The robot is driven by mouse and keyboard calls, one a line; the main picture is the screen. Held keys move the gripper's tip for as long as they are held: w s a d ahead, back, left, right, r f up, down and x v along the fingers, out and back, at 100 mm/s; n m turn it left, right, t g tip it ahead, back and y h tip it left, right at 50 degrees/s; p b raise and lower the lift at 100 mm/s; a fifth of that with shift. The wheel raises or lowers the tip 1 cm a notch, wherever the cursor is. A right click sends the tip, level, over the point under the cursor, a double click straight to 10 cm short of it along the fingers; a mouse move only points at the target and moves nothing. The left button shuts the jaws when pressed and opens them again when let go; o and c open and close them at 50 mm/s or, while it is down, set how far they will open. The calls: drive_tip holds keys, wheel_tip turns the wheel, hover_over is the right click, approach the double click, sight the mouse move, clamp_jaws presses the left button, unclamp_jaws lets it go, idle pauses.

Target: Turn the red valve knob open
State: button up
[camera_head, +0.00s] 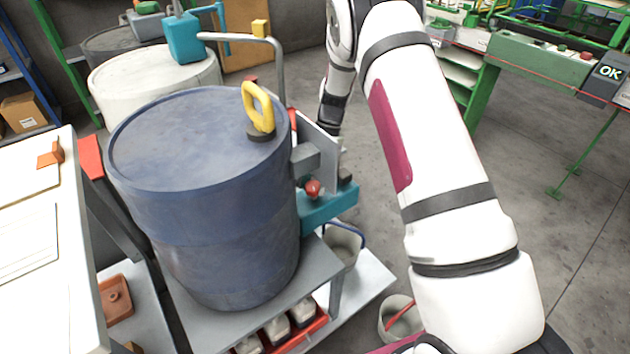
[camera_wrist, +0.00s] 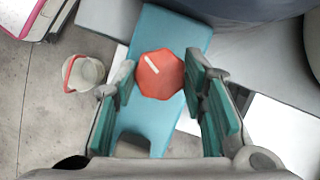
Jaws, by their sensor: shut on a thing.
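The red valve knob (camera_wrist: 160,74) is octagonal with a white line on its face, which slants from upper left to lower right in the wrist view. It sits on a teal block (camera_wrist: 150,112). In the head view the red knob (camera_head: 313,187) shows low on the right side of the blue drum, above the teal block (camera_head: 322,209). My gripper (camera_wrist: 160,78) has its teal-padded fingers on the knob's left and right sides and is shut on it. In the head view my fingers are mostly hidden and hard to make out.
The blue drum (camera_head: 205,150) with a yellow handle (camera_head: 258,107) stands on a grey cart close to my arm. A bent grey pipe (camera_head: 279,62) rises behind it. A bucket (camera_wrist: 84,74) stands on the floor. Open floor lies to the right.

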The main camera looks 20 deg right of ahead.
drive_tip(key=n+h, duration=0.1)
drive_tip(key=n, duration=0.2)
drive_tip(key=n+g+h, duration=0.1)
drive_tip(key=n, duration=0.2)
drive_tip(key=shift+w, duration=0.15)
idle(0.5)
drive_tip(key=o, duration=1.2)
drive_tip(key=shift+f, duration=0.1)
drive_tip(key=shift+c, duration=0.2)
drive_tip(key=shift+a+g, duration=0.1)
drive_tip(key=shift+g, duration=0.2)
drive_tip(key=v, duration=1.2)
